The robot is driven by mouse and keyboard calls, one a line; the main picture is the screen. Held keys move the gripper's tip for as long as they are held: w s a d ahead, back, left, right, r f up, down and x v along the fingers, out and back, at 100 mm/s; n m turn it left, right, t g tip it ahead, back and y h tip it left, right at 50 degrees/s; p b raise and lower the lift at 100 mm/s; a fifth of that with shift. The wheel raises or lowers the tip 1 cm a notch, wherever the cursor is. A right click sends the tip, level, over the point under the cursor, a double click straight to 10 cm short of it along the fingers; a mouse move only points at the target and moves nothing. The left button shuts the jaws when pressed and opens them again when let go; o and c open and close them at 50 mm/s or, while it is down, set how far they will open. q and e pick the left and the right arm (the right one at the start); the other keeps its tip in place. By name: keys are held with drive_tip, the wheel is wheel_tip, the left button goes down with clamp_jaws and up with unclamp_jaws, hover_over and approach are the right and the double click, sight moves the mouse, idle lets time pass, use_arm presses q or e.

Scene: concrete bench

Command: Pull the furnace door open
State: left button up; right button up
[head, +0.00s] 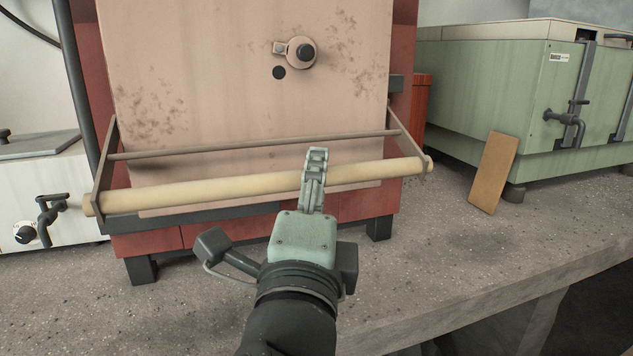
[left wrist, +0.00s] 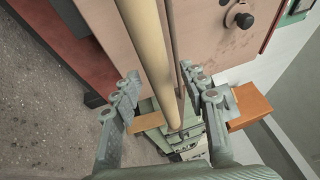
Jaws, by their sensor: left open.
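The furnace door (head: 220,80) is a pale pink, rust-speckled panel in front of a red body, and it looks closed. Its handle is a long cream round bar (head: 210,190) on two dark side brackets, across the door's lower part. A thinner rail (head: 240,145) runs behind and above the bar. My left gripper (head: 315,170) reaches up from the bottom to the bar, right of its middle. In the left wrist view the open fingers (left wrist: 162,80) lie on either side of the bar (left wrist: 150,45). Contact cannot be told. My right gripper is not in view.
A green cabinet (head: 480,95) with dark latches stands on the right, with a tan block (head: 493,172) leaning by it. A white box with a dial (head: 25,233) is at the left. The speckled bench (head: 480,235) is clear in front, with its edge at lower right.

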use_arm(q)
drive_tip(key=shift+x, duration=0.85)
drive_tip(key=shift+c, duration=0.5)
clamp_jaws()
